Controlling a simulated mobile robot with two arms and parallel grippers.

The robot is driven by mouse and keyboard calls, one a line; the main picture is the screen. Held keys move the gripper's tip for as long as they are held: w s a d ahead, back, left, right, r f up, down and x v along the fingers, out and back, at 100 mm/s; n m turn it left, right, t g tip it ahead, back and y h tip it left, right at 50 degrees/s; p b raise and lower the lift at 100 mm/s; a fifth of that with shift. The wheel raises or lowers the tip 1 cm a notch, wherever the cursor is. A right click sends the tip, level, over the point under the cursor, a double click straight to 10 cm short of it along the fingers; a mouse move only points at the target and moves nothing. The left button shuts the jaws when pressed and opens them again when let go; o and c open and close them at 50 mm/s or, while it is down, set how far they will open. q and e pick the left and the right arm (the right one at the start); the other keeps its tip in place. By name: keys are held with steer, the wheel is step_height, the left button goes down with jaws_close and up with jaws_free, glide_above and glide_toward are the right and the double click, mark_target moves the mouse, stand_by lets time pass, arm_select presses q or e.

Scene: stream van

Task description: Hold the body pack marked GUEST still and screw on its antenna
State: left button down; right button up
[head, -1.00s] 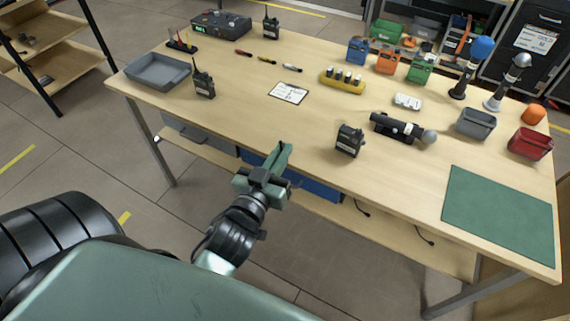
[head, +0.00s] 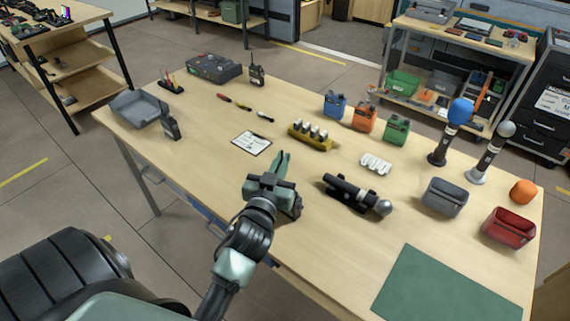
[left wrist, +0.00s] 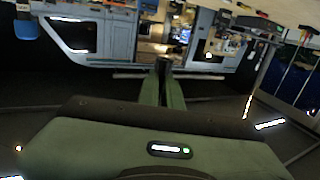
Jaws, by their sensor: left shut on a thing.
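My left gripper (head: 282,158) is above the table with its green fingers together. In the left wrist view a small dark piece, apparently the antenna (left wrist: 162,65), shows between the fingertips; most of it is hidden. A dark body pack without a visible antenna (head: 294,207) stands on the table, partly hidden behind my left gripper. Its marking cannot be read. My right gripper is not in view.
A white card (head: 251,144), yellow holder (head: 310,138) and white tray (head: 376,164) lie beyond. Grey (head: 444,198) and red (head: 509,228) bins stand at the right, a green mat (head: 445,290) near the front.

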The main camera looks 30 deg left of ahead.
arm_select(q)
steer(key=shift+s+a, duration=0.1)
steer(key=shift+f, duration=0.15)
steer(key=shift+f+b, duration=0.5)
steer(key=shift+f, duration=0.1)
steer(key=shift+f+b, duration=0.7)
steer(key=shift+f, duration=0.3)
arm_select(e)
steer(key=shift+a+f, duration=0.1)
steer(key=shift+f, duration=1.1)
